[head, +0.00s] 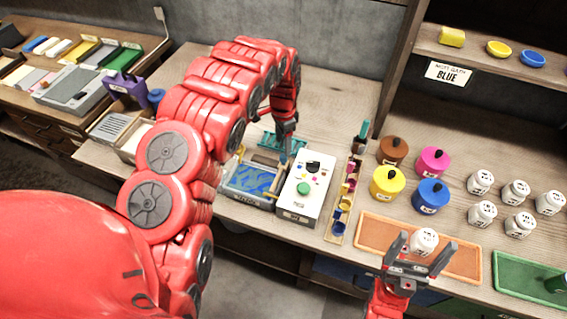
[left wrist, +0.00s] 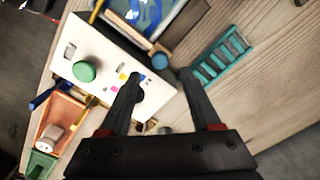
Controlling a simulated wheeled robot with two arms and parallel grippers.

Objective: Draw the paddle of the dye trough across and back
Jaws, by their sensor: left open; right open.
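The dye trough (head: 232,192) is a shallow box of blue dye on the bench, left of a white box with a green button. In the left wrist view the trough (left wrist: 178,38) is at the top. A round blue knob (left wrist: 160,61) sits by its wooden edge; I cannot tell for sure that it belongs to the paddle. My left gripper (head: 285,157) points down at the trough's far right corner. In the wrist view its open fingers (left wrist: 159,77) are either side of the line to the knob, apparently not touching it. My right gripper (head: 420,252) is open and empty above an orange tray.
The white box (head: 293,207) stands close against the trough's right side. A teal rack (left wrist: 222,58) lies behind it. A narrow stand of small coloured cups (head: 338,228), coloured lidded pots (head: 388,184) and several white jars (head: 481,214) are farther right. The orange tray (head: 371,237) lies in front.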

